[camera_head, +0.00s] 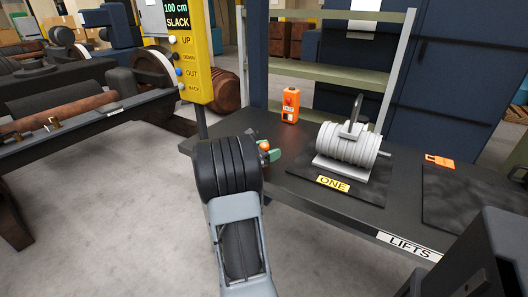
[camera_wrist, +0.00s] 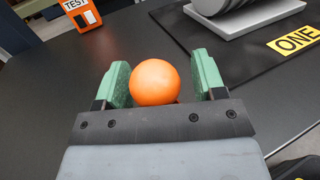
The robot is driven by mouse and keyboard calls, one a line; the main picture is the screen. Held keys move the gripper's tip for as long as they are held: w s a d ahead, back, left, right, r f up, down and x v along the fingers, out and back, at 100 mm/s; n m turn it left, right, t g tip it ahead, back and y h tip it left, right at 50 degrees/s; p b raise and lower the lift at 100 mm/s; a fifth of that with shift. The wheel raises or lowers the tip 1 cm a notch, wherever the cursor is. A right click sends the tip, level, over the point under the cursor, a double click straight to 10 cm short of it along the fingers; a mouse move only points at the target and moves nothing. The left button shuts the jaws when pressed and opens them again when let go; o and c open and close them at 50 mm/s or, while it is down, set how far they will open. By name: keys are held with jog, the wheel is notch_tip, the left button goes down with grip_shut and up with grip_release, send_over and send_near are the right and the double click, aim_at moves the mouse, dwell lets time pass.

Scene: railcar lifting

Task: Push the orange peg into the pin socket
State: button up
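The orange peg shows only as a round orange ball (camera_wrist: 155,82) in the wrist view. The ball is also small in the head view (camera_head: 264,146). My gripper (camera_wrist: 161,85) has green fingers, which stand on either side of the ball. The left finger looks close to the ball or touching it, and a gap shows between the ball and the right finger. The fingers stand wider than the ball. In the head view, my gripper (camera_head: 268,151) is over the dark bench's left part. Any shaft of the peg is hidden. I cannot make out the pin socket.
A yellow control panel (camera_head: 192,55) stands left. Grey floor (camera_head: 120,215) is open at left.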

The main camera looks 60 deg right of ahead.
jog(key=c, duration=0.9)
jog(key=shift+c, duration=0.2)
jog(key=shift+r, duration=0.15)
